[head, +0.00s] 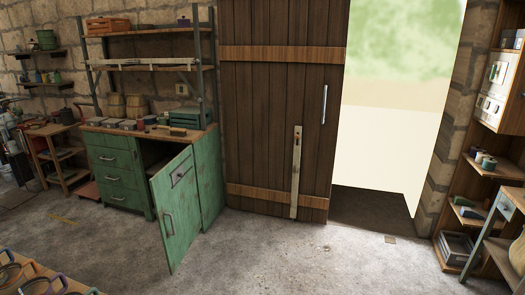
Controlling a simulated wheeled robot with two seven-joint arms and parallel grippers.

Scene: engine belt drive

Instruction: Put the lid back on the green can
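Neither of my grippers shows in the head view. A dark green can-like container (46,39) stands on the upper wall shelf at the far left; I cannot tell whether it is the task's green can or whether its top is open. Small jars and tins (150,120) stand on the green workbench (100,130), too small to tell apart. I cannot make out a separate lid anywhere.
The workbench's green cabinet door (178,205) hangs open into the room. A wooden door (270,110) stands beside a bright open doorway (385,130). Shelves with spools (485,160) are at right. A surface with coloured loops (40,275) is at bottom left. The middle floor (300,260) is clear.

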